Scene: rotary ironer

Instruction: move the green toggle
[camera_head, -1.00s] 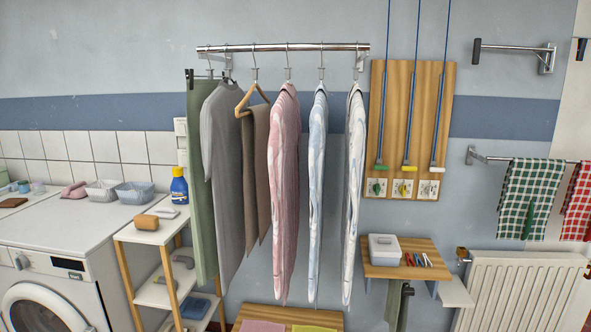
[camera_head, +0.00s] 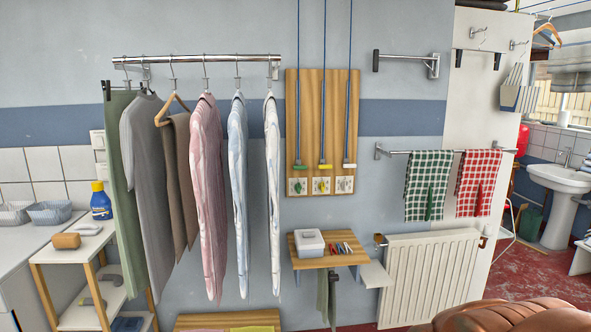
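A wooden board (camera_head: 311,110) hangs on the wall right of the clothes rail, with three blue cords running down it. The left cord ends in a small green crossbar toggle (camera_head: 299,167). A yellow toggle (camera_head: 325,166) and a white toggle (camera_head: 349,166) hang at about the same height on the other cords. Below them are small white plates; the left plate carries a green piece (camera_head: 297,187), the middle one a yellow piece (camera_head: 321,185). My gripper is not in view.
Hanging clothes (camera_head: 208,190) are left of the board. A small wooden shelf (camera_head: 322,261) with a white box (camera_head: 309,242) and pegs juts out below it. A radiator (camera_head: 429,275) stands to the right. A brown rounded object (camera_head: 515,316) fills the bottom right corner.

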